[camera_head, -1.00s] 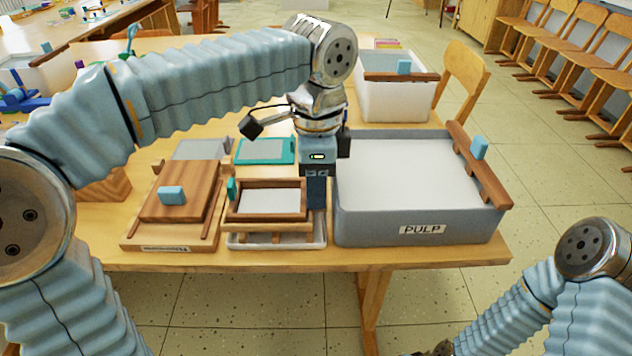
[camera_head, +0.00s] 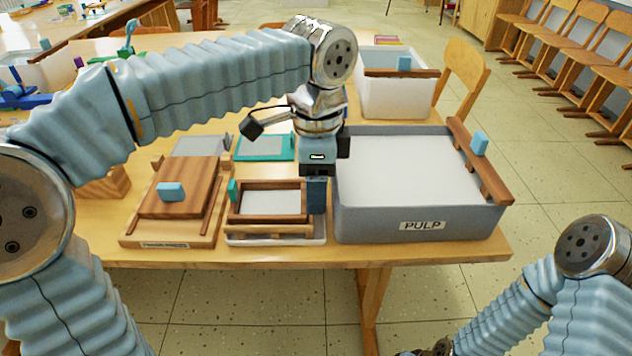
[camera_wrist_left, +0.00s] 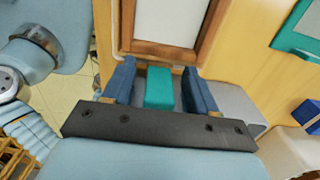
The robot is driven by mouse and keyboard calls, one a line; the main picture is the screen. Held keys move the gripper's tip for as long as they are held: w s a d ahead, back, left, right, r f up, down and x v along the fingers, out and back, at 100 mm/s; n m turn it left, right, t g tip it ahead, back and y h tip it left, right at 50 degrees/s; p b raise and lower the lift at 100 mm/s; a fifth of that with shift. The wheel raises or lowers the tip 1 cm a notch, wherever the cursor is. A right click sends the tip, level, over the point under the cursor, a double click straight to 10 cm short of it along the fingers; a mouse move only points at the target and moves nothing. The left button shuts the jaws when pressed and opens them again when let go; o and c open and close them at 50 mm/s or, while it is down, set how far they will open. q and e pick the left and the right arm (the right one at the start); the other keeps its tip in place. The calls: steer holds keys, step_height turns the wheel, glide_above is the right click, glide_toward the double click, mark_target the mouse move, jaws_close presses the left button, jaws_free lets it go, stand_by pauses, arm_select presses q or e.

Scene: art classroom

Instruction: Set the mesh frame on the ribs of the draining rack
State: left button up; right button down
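The mesh frame (camera_head: 267,218), a brown wooden frame around a pale mesh, lies level over the draining rack (camera_head: 275,231). It appears to rest on the rack's ribs, most of which it hides. A teal grip (camera_head: 233,190) shows at its left end. My left gripper (camera_head: 317,196) points down at the frame's right end. In the left wrist view its two blue fingers (camera_wrist_left: 159,90) stand either side of the other teal grip (camera_wrist_left: 159,75), with a narrow gap on each side.
The grey PULP tub (camera_head: 420,240) stands close on the right. A wooden press board (camera_head: 168,236) with a blue-handled lid lies on the left. Behind are a teal-edged frame (camera_head: 265,158) and a white tub (camera_head: 392,98). The table's front edge is close.

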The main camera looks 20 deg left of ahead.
arm_select(q)
steer(key=shift+o, duration=0.2)
steer(key=shift+r, duration=0.1)
step_height(320, 180, up, 14)
steer(key=p, duration=0.3)
steer(key=shift+f, duration=0.2)
